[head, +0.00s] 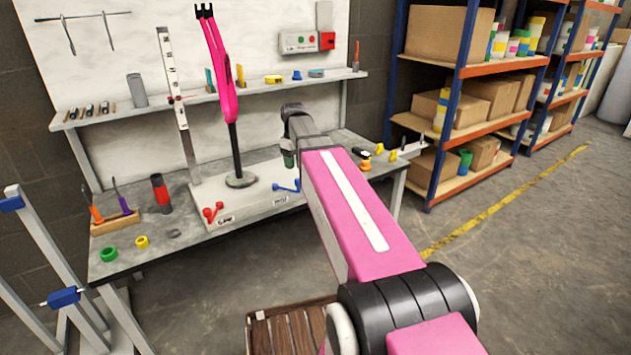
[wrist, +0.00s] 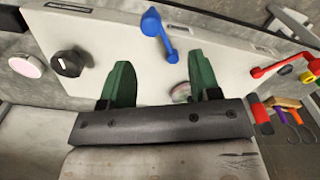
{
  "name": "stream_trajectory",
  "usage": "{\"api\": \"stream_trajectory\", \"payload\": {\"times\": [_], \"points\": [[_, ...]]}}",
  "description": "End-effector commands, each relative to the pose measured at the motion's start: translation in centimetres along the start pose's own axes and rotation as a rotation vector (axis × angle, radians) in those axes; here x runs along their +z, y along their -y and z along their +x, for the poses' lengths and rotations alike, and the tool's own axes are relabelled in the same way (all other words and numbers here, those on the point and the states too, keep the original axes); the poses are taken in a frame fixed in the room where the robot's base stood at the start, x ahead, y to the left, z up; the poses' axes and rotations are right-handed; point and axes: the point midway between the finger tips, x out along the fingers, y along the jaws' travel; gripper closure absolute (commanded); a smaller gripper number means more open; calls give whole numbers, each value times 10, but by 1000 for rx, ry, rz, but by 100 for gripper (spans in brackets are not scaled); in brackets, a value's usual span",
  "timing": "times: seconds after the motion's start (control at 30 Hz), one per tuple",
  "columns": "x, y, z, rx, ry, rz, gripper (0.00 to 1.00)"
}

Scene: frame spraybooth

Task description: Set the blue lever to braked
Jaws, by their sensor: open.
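The blue lever (head: 287,187) is mounted on a pale base plate (head: 255,203) on the workbench, by a small label too small to read. In the wrist view the blue lever (wrist: 155,28) has a round knob and a short arm running to a pivot, just beyond my fingertips. My gripper (wrist: 160,68) has two green fingers apart with nothing between them; they appear above the plate, not touching the lever. In the head view my gripper (head: 288,158) is mostly hidden behind my arm. A red lever (head: 213,212) sits to the left on the same plate.
A black post with a pink fork (head: 222,75) and an upright ruler (head: 178,100) rise near the plate. A red-and-black cylinder (head: 161,193) and a tool block (head: 117,222) stand at left. A dark knob (wrist: 70,63) shows in the wrist view.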

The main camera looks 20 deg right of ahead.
Motion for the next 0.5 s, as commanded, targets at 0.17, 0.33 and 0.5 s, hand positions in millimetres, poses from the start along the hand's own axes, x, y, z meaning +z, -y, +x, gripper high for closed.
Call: {"api": "stream_trajectory", "payload": {"times": [0.17,0.33,0.5], "points": [[-7,-5,-14,-1,1,-39,43],[-6,-5,-1,-1,1,-40,43],[-6,-5,23,-2,2,-39,43]]}}
